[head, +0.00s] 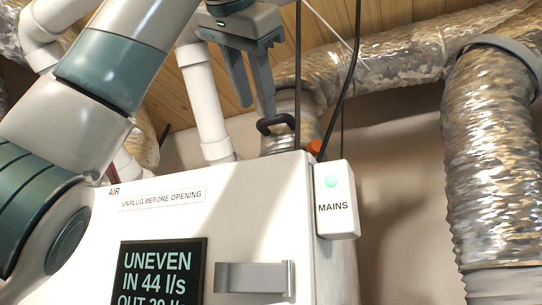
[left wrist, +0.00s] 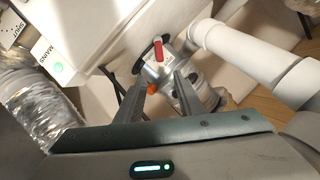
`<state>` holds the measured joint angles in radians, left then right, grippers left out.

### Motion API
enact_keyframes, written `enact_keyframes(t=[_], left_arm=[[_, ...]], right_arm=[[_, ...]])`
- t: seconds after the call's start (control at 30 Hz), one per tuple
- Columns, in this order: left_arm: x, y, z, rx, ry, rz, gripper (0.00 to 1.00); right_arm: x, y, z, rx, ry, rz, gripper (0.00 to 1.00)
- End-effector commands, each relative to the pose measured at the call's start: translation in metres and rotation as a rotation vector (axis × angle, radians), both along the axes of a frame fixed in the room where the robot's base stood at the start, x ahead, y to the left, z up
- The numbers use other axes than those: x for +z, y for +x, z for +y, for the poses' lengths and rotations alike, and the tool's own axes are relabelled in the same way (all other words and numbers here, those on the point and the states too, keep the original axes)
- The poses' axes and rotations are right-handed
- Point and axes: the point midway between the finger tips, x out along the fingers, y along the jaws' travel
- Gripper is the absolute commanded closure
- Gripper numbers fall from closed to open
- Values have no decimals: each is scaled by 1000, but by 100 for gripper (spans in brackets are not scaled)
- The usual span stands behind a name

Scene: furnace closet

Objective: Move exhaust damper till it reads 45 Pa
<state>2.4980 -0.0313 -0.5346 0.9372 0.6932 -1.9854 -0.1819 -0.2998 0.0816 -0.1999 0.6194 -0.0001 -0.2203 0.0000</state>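My left gripper (head: 254,107) is open above the back of the white unit, its fingers pointing down and apart. In the head view one fingertip is close to a dark curved handle (head: 276,124) at a foil duct; I cannot tell whether they touch. In the left wrist view, the gripper (left wrist: 165,84) faces a metal duct collar (left wrist: 160,70) with a red lever (left wrist: 158,50) and an orange part (left wrist: 152,88). No label shows which part is the exhaust damper. The display (head: 155,275) reads "UNEVEN", "IN 44 l/s" and a partly cut-off "OUT" line; no Pa value shows. My right gripper is not in view.
The white unit (head: 225,240) has a grey handle (head: 255,277) and an "UNPLUG BEFORE OPENING" label. A MAINS box (head: 336,200) with a green light is on its right. Black cables hang beside the gripper. White pipes (head: 204,100) and foil ducts (head: 490,160) crowd the space.

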Motion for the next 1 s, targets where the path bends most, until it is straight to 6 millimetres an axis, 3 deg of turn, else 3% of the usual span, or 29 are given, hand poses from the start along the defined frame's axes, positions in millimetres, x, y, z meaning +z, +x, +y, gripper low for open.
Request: enact_keyframes(t=[0.7,1.0], left_arm=[[-34,117,-16,1,0,2,66],[-45,144,-21,0,1,1,66]], right_arm=[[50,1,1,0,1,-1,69],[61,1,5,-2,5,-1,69]])
